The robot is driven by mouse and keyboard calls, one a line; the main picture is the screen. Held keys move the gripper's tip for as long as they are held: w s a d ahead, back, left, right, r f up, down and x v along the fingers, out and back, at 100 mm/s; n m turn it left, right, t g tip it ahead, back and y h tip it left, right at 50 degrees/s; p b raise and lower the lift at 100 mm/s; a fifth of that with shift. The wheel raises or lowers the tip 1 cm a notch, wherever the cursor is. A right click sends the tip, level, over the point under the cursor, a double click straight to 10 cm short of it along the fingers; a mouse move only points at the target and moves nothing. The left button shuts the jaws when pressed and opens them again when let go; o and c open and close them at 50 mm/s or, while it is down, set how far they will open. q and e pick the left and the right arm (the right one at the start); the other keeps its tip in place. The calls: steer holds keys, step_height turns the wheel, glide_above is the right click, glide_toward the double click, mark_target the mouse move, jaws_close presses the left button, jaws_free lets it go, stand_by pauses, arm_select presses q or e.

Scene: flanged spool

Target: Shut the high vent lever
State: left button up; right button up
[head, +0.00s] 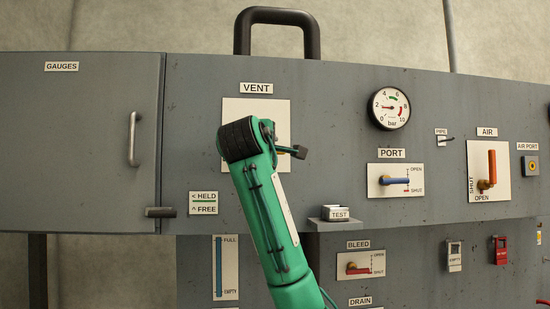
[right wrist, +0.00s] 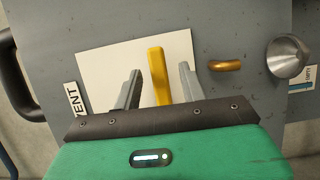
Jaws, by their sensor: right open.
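The vent's pale plate (head: 242,108) is on the grey panel under the VENT label (head: 257,88) in the head view. My green right arm covers its middle, hiding the lever there. In the right wrist view the yellow vent lever (right wrist: 158,75) stands in front of the pale plate (right wrist: 100,62). My right gripper (right wrist: 160,68) is open, with one finger on each side of the lever. Gaps show between the lever and both fingers, so I see no grip on it. My left gripper is not in view.
A black bar handle (head: 277,22) rises above the panel. The port lever (head: 395,180), air lever (head: 491,168) and TEST shelf (head: 338,214) are to the right. In the wrist view, a brass peg (right wrist: 226,65) and a silver cone (right wrist: 289,56) stick out near the right finger.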

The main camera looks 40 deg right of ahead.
steer(key=b+v, duration=0.3)
steer(key=v, duration=0.7)
